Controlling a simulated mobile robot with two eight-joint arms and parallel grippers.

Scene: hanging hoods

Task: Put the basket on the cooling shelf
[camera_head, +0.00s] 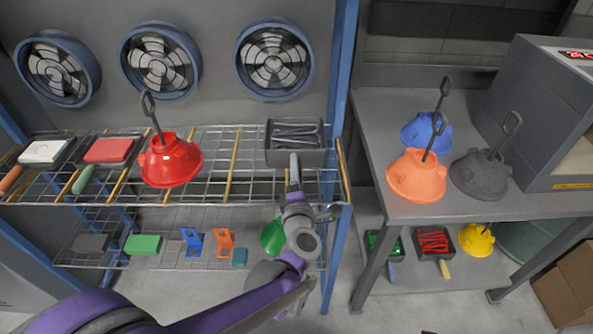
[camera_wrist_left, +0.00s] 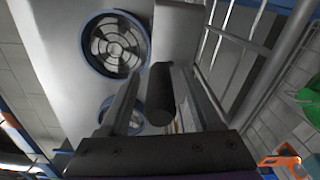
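A grey basket (camera_head: 295,156) with dark wire-like contents sits upright at the right end of the upper wire shelf (camera_head: 215,183), in front of the fans. Its handle (camera_head: 294,168) points towards me, down to my left gripper (camera_head: 296,195). In the left wrist view the dark handle (camera_wrist_left: 160,95) lies between the two fingers, nearer the right one. A gap shows on its left side, so the fingers look open around it. The grey basket wall (camera_wrist_left: 178,30) is just beyond the fingertips. My right gripper is not in view.
Red and white trays and a red hood (camera_head: 171,161) share the upper shelf. The lower shelf (camera_head: 170,264) holds small blocks and a green hood. A blue post (camera_head: 342,100) stands close right of the basket. A grey table (camera_head: 380,130) with several hoods is farther right.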

